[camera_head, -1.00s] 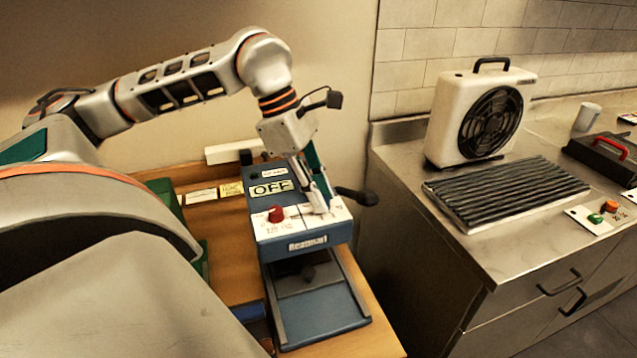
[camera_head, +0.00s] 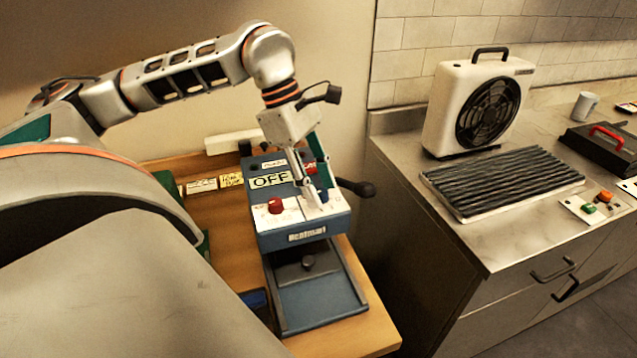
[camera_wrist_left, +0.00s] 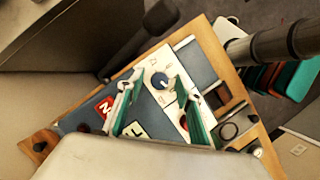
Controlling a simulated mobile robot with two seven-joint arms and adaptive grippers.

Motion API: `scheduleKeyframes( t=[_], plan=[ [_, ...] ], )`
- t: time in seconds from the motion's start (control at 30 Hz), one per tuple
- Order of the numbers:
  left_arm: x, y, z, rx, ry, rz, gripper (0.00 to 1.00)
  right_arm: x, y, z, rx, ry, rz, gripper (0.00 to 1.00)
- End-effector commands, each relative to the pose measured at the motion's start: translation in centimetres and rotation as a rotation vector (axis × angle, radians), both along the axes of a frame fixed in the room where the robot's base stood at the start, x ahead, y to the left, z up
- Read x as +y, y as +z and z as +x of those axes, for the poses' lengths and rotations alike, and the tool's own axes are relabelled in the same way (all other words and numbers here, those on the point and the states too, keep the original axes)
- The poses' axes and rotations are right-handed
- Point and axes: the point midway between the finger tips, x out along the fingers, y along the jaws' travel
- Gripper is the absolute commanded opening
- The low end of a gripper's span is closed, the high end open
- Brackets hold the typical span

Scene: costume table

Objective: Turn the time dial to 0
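A blue press machine (camera_head: 295,238) stands on the wooden table, with an OFF display (camera_head: 270,180) on top. A red knob (camera_head: 275,206) sits on the left of its white panel. My left gripper (camera_head: 316,204) is at the right part of the panel. In the left wrist view its fingers (camera_wrist_left: 158,76) are open, one on each side of the blue dial; I cannot tell whether they touch it. My right gripper is not in view.
A black-knobbed lever (camera_head: 357,187) sticks out right of the machine. A blue tray (camera_head: 318,300) is at its front. A steel counter (camera_head: 480,245) on the right carries a white fan heater (camera_head: 478,105) and a ribbed black pad (camera_head: 500,182).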

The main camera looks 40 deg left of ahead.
Motion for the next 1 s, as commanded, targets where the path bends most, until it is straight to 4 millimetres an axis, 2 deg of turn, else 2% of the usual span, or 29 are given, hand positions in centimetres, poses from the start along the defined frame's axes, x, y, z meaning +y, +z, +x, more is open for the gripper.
scheduleKeyframes(
  t=[0.3,0.43,0.8,1.0],
  plan=[
    [0.0,0.1,0.0,0.0,0.001,0.0,0.36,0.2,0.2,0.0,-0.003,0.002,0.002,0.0],
    [0.4,0.9,-0.1,0.0,0.002,0.0,0.36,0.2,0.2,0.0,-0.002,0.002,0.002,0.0],
    [3.0,7.5,-0.8,-0.003,0.003,-0.001,0.36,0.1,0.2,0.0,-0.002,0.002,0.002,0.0],
    [4.0,10.2,-1.2,-0.002,0.002,-0.001,0.36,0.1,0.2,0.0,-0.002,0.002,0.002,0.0]
  ],
)
